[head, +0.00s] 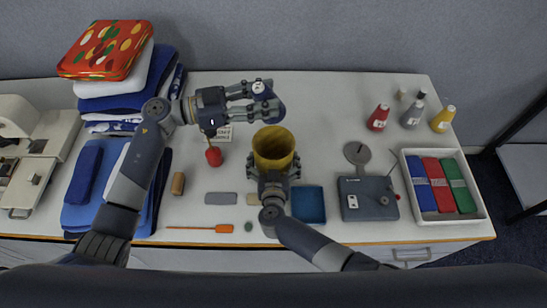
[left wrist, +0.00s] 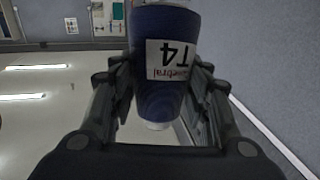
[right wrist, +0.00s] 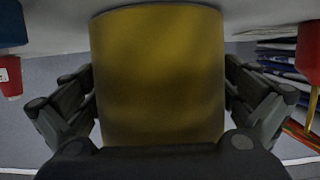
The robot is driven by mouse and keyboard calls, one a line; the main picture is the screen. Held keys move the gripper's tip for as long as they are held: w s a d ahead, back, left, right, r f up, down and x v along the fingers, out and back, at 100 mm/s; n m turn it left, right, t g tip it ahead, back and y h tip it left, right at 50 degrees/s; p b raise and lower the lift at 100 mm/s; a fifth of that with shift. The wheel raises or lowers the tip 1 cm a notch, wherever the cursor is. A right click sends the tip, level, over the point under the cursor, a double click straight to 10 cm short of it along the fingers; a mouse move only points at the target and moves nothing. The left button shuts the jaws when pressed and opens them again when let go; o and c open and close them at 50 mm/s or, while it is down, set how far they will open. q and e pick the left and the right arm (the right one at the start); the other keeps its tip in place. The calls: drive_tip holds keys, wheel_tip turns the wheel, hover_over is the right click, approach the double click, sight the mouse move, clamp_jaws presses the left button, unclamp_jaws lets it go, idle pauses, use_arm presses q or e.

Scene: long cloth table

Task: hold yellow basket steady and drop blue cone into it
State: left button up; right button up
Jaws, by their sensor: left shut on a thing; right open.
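The yellow basket (head: 272,160) is a round tub standing upright on the table in the middle of the head view. It fills the right wrist view (right wrist: 157,75). My right gripper (head: 273,172) is open, with its fingers on either side of the basket from the front. The blue cone (head: 277,110) is a thread cone labelled T4 in the left wrist view (left wrist: 165,95). My left gripper (head: 262,98) is shut on the cone and holds it just behind the basket in the head view, apart from its rim.
Red (head: 378,118), grey (head: 412,115) and yellow (head: 443,120) cones stand at the back right. A grey device (head: 368,200) and a white tray (head: 480,218) are right of the basket. A blue square tray (head: 309,205) lies in front.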

drive_tip(key=shift+w, duration=0.1)
drive_tip(key=c, duration=0.7)
use_arm(q)
wheel_tip(320, 180, down, 13)
use_arm(e)
drive_tip(key=shift+c, duration=0.2)
idle(1.1)
use_arm(q)
drive_tip(key=o, duration=1.2)
drive_tip(key=shift+o, duration=0.2)
drive_tip(key=v, duration=1.2)
use_arm(e)
drive_tip(key=o, duration=0.7)
